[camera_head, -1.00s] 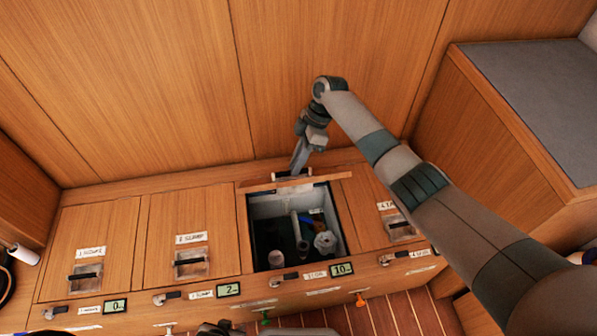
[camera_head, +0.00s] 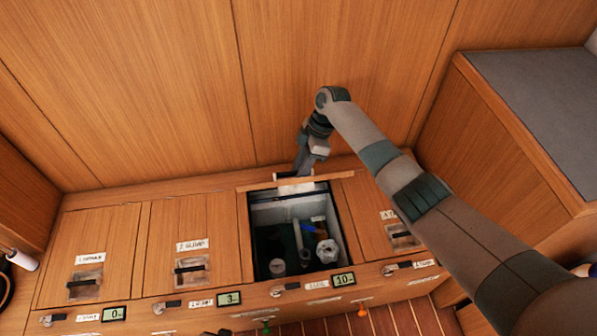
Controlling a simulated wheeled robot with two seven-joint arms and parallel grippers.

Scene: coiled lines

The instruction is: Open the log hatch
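The third hatch in the row, whose front label seems to read LOG, is open. Its wooden lid (camera_head: 318,181) stands raised at the back of the opening, seen nearly edge-on. The open compartment (camera_head: 283,212) shows a dark rim, grey walls and several fittings inside. My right gripper (camera_head: 297,173) reaches down behind the lid's upper edge, at the light handle plate. Its fingertips are small and partly hidden there, so I cannot tell whether they grip the handle. My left gripper is not in view.
Shut hatches with recessed handles lie at the left (camera_head: 85,281), beside the opening (camera_head: 191,268) and at the right (camera_head: 401,236). Latches and small displays (camera_head: 343,279) line the front edge. A wooden wall stands close behind; a grey-topped bench (camera_head: 530,120) is at the right.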

